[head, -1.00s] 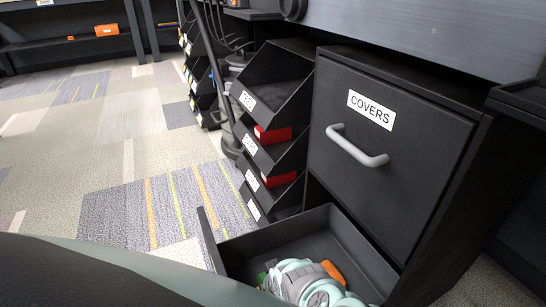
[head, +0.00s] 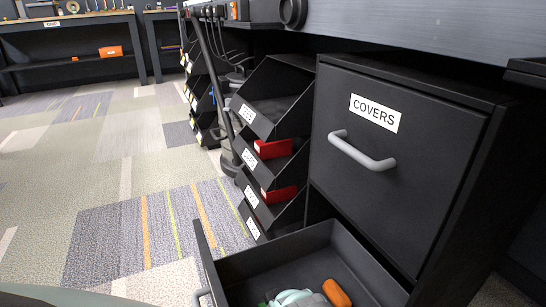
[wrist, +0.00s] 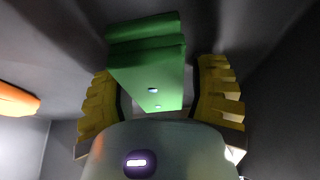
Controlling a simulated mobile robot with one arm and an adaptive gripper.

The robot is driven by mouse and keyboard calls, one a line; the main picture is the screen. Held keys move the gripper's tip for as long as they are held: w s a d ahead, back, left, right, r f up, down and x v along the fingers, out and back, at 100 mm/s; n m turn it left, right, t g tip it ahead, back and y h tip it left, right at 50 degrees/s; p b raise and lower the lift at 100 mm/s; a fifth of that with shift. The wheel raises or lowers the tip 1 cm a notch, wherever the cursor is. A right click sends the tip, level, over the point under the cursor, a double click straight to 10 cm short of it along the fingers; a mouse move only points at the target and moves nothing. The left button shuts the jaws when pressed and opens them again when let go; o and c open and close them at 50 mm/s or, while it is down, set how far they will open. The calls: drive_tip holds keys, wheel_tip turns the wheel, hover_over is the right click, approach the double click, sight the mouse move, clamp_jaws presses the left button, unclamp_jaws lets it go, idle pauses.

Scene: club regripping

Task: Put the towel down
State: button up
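A folded green towel (wrist: 148,62) shows in the wrist view, lying between and beyond the yellow fingers of my gripper (wrist: 162,95). The fingers stand apart, with a narrow dark gap beside the towel on the right and a smaller one on the left. In the head view my gripper (head: 295,298) is low inside the open drawer (head: 290,258), cut off by the bottom edge. Only a sliver of green shows beside it there, so most of the towel is hidden in that view.
An orange object (head: 336,293) lies in the drawer right of my gripper; it also shows at the left in the wrist view (wrist: 16,100). Above is a closed drawer labelled COVERS (head: 395,165). Stacked bins (head: 268,150) stand left of the cabinet. Carpet (head: 100,190) at left is clear.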

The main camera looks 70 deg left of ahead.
drive_tip(key=shift+o, duration=1.1)
drive_tip(key=shift+r, duration=0.1)
drive_tip(key=shift+r+p, duration=0.3)
drive_tip(key=shift+p, duration=0.1)
drive_tip(key=p+v, duration=1.1)
drive_tip(key=p, duration=0.3)
drive_tip(key=shift+d+r, duration=0.15)
drive_tip(key=shift+r, duration=0.15)
drive_tip(key=shift+r, duration=0.1)
